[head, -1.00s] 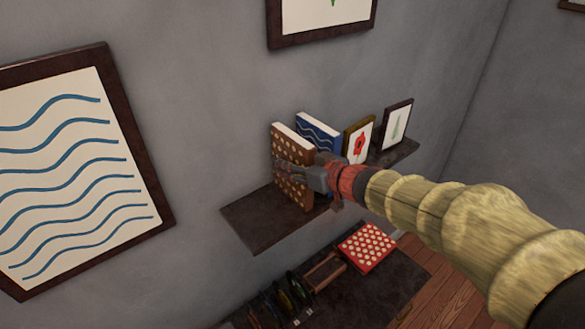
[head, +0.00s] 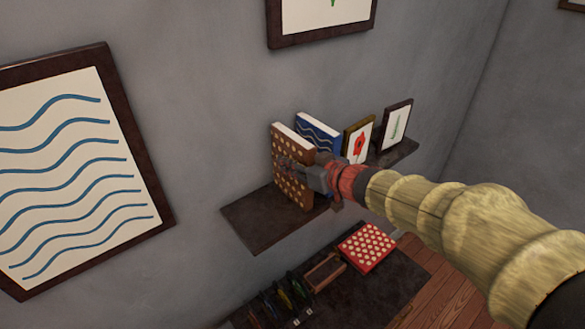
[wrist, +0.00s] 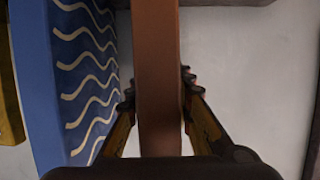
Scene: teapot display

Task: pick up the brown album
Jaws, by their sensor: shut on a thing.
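The brown album (head: 291,184) with pale dots stands upright on the dark wall shelf (head: 246,222) in the head view. My gripper (head: 297,172) reaches it from the right, with fingers on both sides of it. In the wrist view the album's brown edge (wrist: 157,75) runs between the two fingers of my gripper (wrist: 157,100), which is shut on it. Whether the album's bottom touches the shelf is hard to tell.
A blue album with wavy lines (head: 319,131) stands close beside the brown one; it also shows in the wrist view (wrist: 85,75). A red-flower frame (head: 357,142) and a plant frame (head: 396,125) stand farther right. A red dotted album (head: 366,247) lies below.

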